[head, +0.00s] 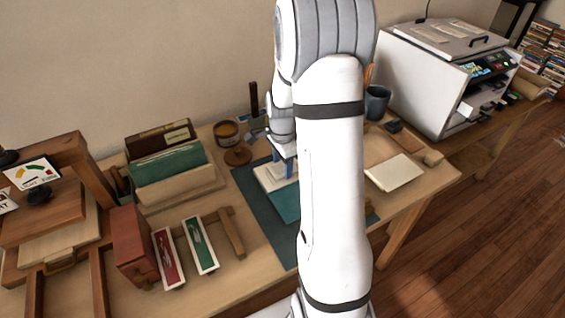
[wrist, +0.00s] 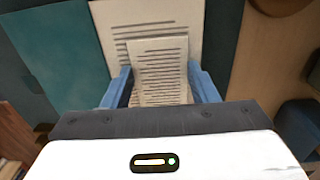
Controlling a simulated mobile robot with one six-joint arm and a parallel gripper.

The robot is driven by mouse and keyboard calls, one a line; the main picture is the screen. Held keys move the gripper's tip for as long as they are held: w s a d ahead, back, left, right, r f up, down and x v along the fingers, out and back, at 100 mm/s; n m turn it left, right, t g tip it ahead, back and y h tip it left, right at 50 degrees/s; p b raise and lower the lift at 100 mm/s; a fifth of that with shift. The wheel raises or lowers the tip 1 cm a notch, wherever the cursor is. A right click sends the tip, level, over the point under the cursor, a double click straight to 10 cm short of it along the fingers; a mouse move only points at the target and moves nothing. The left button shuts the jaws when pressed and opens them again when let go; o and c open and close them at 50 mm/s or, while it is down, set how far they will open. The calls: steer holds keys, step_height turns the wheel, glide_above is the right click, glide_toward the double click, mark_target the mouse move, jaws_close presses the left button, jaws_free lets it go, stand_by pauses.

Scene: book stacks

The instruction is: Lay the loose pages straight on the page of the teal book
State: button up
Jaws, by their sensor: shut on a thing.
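My gripper (head: 286,160) is over the open book near the middle of the table, partly behind my arm in the head view. In the wrist view its two blue fingers (wrist: 161,84) are shut on the side edges of the loose pages (wrist: 159,64), a small printed stack. The teal book shows its teal cover (wrist: 62,48) beside a larger printed page (wrist: 146,14). The loose pages lie in front of this page, looking nearly straight with it. I cannot tell whether they touch it. The cover also shows in the head view (head: 287,204).
The book lies on a dark mat (head: 254,200). A pale pad (head: 394,172) lies right; a white machine (head: 425,85) is beyond.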

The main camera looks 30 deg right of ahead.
steer(key=o, duration=1)
steer(key=shift+o, duration=0.2)
steer(key=shift+r, duration=0.1)
steer(key=shift+r+p, duration=2.45)
steer(key=shift+r, duration=0.95)
